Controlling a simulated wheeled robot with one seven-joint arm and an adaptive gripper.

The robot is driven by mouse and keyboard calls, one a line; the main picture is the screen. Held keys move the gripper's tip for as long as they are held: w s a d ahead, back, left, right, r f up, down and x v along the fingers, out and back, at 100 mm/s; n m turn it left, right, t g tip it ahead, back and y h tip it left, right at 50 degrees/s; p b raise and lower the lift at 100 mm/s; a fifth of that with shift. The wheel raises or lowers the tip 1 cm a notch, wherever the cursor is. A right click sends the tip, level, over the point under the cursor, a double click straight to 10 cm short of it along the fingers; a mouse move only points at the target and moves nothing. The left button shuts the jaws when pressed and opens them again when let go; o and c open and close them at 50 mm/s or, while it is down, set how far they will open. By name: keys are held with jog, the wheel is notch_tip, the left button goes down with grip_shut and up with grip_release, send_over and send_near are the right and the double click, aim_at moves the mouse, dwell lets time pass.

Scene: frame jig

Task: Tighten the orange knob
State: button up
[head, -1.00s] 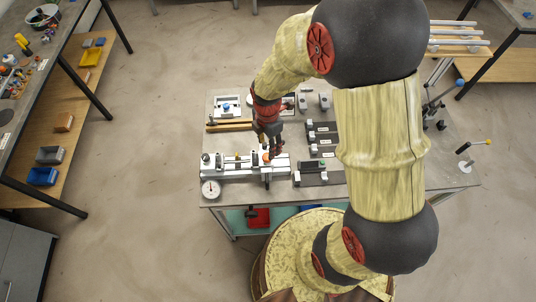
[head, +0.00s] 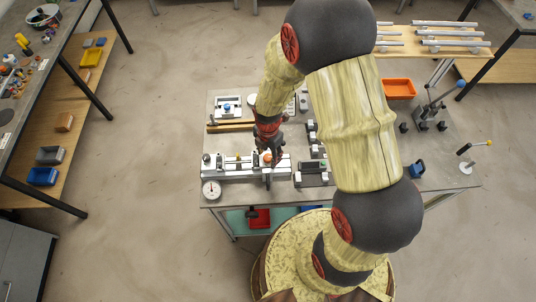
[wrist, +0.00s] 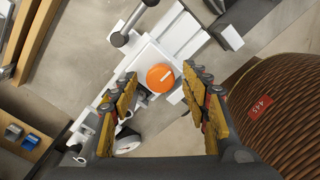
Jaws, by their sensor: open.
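The orange knob (wrist: 160,78) is round and sits on a white block of the jig in the wrist view. In the head view the knob (head: 267,158) shows small, just below my gripper. The white frame jig (head: 228,172) lies along the front left of the grey table. My gripper (wrist: 172,92) is open in the wrist view, with one finger on each side of the knob's lower edge. The fingers appear apart from the knob. In the head view my gripper (head: 270,156) points down over the jig, and its fingertips are small and dark.
A dial gauge (head: 211,189) stands at the table's front left corner. Black blocks (head: 313,173) sit right of the jig. An orange tray (head: 398,88) and a blue item (head: 417,168) are farther right. A dark lever with a round end (wrist: 120,38) rises near the knob.

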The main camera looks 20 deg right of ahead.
jog(key=c, duration=0.3)
jog(key=c, duration=0.7)
jog(key=shift+c, duration=0.8)
jog(key=shift+m, duration=0.3)
jog(key=m+b, duration=0.1)
jog(key=m, duration=0.9)
jog(key=shift+m+b, duration=0.3)
jog(key=shift+m, duration=0.1)
jog(key=m, duration=1)
jog(key=shift+m+b, duration=0.4)
